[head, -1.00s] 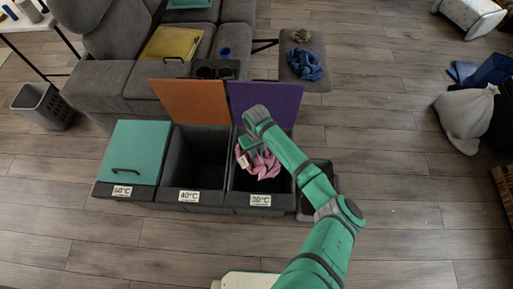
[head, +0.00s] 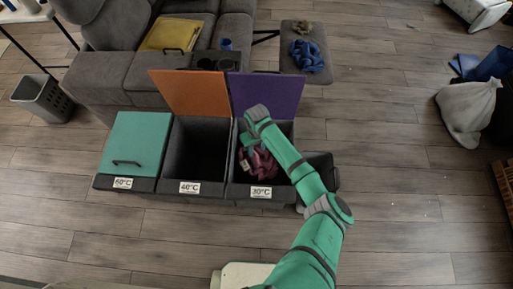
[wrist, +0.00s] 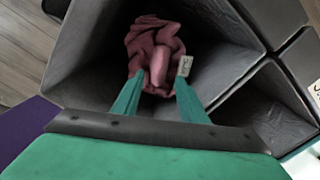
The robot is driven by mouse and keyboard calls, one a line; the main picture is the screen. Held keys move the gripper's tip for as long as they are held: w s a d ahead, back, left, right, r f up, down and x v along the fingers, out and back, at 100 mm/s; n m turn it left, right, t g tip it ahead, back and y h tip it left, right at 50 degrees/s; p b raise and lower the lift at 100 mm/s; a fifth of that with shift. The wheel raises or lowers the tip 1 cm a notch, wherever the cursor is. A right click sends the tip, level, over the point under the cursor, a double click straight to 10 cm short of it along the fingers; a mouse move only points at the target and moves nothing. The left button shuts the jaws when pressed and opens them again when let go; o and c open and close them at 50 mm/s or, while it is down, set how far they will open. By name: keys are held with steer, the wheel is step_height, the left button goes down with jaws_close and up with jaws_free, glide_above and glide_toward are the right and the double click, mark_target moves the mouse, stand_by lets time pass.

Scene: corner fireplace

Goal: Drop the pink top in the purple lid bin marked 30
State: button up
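The pink top (head: 262,166) is a bunched cloth with a white tag, inside the open mouth of the bin marked 30°C (head: 236,179), below the rim. The purple lid (head: 268,93) of that bin stands raised at its back. My gripper (head: 254,150) reaches into the bin from above. In the wrist view the pink top (wrist: 155,45) is bunched between the two green fingertips (wrist: 160,80), which appear shut on it. The dark bin walls surround it. How far the cloth is from the bin floor is hard to tell.
The 40°C bin (head: 176,180) on the left is open with its orange lid (head: 188,92) raised. The 60°C bin's teal lid (head: 138,140) is shut. A sofa (head: 110,90) stands behind. A grey sack (head: 466,110) is at the far right. Floor is clear in front.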

step_height(320, 180, up, 11)
stand_by(0.8)
steer(key=shift+f, duration=0.1)
